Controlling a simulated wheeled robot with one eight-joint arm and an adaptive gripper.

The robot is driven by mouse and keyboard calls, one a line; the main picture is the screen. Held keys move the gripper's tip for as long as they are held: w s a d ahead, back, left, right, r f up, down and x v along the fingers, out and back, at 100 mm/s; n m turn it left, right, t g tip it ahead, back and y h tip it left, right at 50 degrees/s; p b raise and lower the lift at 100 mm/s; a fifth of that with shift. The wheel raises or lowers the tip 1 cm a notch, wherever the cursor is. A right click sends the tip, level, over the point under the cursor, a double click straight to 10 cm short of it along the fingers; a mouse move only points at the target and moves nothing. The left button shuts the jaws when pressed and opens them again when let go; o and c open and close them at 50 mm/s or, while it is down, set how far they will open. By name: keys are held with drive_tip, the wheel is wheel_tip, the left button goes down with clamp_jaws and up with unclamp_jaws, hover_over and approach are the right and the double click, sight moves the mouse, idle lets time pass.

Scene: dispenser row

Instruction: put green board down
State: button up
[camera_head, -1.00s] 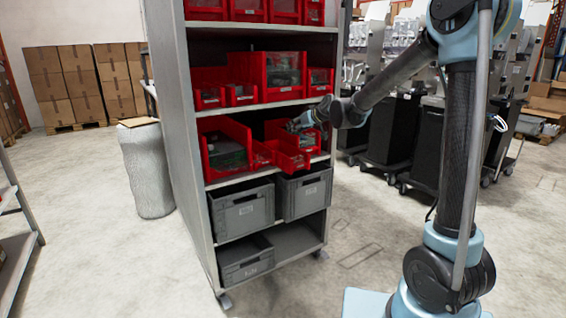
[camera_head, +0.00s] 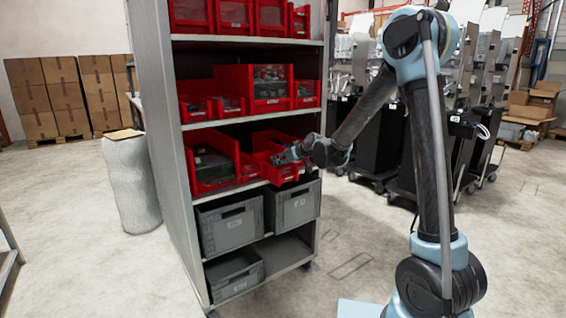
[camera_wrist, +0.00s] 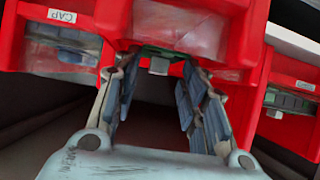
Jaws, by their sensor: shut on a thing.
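My gripper (camera_head: 284,157) is at the front of a red bin (camera_head: 268,143) on the middle shelf. In the wrist view its two padded fingers (camera_wrist: 160,75) are closed in on a green board (camera_wrist: 160,51). Only a thin green edge and a small pale connector of the board show between the fingertips. The red bin's front is right behind the board. In the head view the board is too small and covered to make out. I cannot tell whether the board touches the bin.
A larger red bin (camera_head: 215,158) stands to the left on the same shelf. More red bins (camera_head: 262,88) fill the shelves above. Grey crates (camera_head: 228,228) stand below. The shelf's grey side panel (camera_head: 160,150) is at left. Black wheeled carts (camera_head: 372,140) stand to the right.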

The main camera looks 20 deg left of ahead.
drive_tip(key=shift+f, duration=0.6)
drive_tip(key=o, duration=0.7)
drive_tip(key=shift+r, duration=0.6)
drive_tip(key=shift+s+d+r, duration=0.2)
drive_tip(key=shift+d, duration=0.1)
drive_tip(key=v, duration=1.1)
drive_tip(key=shift+d+r, duration=0.1)
drive_tip(key=shift+d, duration=0.05)
